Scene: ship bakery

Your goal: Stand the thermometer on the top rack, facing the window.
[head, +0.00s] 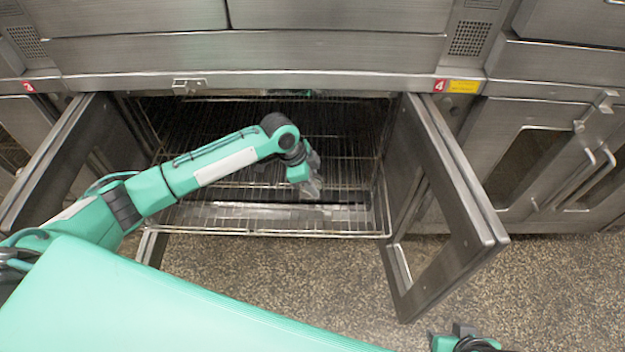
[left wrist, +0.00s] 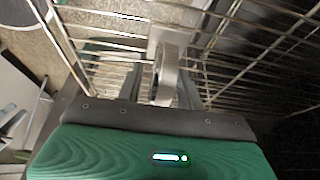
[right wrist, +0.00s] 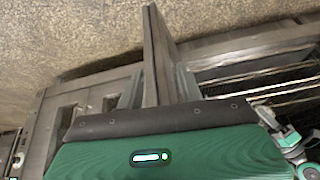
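In the left wrist view, a grey round-rimmed thing (left wrist: 166,74), seen nearly edge-on, is between the fingers of my left gripper (left wrist: 165,98). It appears to be the thermometer; its dial face cannot be made out. In the head view, my left gripper (head: 312,186) reaches into the open oven, near the front of the wire racks. The upper wire rack (head: 240,184) is partly hidden by my left arm. Whether the thermometer touches the rack cannot be told. My right gripper (head: 455,333) is low in the head view, fingers apart and empty, outside the oven.
The oven's right door (head: 450,170) and left door (head: 60,150) stand open on either side. A lower rack (head: 270,234) shows at the front. A closed windowed door (head: 530,160) is at the right. The speckled floor (head: 290,275) in front is clear.

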